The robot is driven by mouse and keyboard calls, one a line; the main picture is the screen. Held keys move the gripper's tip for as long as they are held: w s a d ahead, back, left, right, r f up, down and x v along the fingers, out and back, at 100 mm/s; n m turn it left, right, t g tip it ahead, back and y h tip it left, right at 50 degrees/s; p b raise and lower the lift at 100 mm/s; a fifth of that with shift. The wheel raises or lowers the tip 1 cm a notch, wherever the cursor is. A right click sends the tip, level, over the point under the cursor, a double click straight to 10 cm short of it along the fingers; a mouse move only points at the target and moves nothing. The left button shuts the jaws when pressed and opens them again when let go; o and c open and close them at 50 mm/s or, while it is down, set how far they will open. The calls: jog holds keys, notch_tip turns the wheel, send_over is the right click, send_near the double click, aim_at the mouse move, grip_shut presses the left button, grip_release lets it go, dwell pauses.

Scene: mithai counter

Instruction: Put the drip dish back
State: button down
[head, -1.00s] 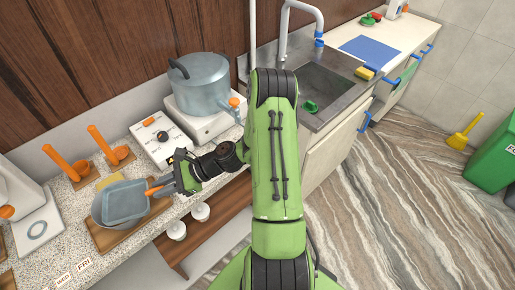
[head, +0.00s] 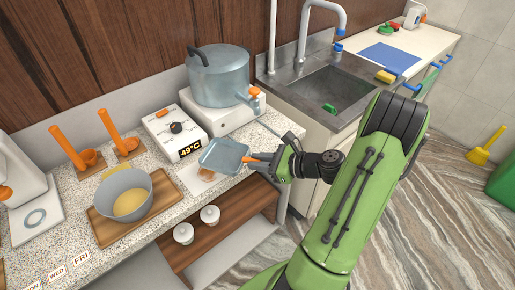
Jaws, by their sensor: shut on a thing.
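The drip dish (head: 222,156) is a shallow blue-grey square pan with an orange handle. My gripper (head: 272,161) is shut on its handle, to the right of the pan. The dish is over the counter, right of the grey bowl and in front of the thermometer box. I cannot tell whether it touches anything beneath. A small brown-and-white patch (head: 206,175) shows under its front left edge, mostly hidden by the dish. The grey bowl (head: 146,184) holds something yellow and stands on a wooden board (head: 104,230).
The box (head: 163,125) reads 49°C. A large lidded pot (head: 219,80) stands on a white hob behind the dish. Orange ladles (head: 68,148) stand in wooden holders at the back left. Two white lidded jars (head: 210,215) are on the shelf below. The sink (head: 330,90) is at right.

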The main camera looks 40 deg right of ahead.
jog(key=s+d+f+m+t+h+b, duration=0.2)
jog(key=s+d+f+m+h+b, duration=0.2)
jog(key=s+d+m+h+b, duration=0.45)
jog(key=w+d+f+n+y+b, duration=0.1)
jog(key=w+d+b, duration=0.1)
jog(key=w, duration=0.4)
jog(key=w+d+f+n+b, duration=0.1)
jog(key=w+f+n+b, duration=0.1)
jog(key=w, duration=0.5)
jog(key=shift+w+d+f+y+b, duration=0.2)
jog(key=shift+d+y+b, duration=0.2)
jog(key=shift+b, duration=0.25)
jog(key=c, duration=1)
grip_release()
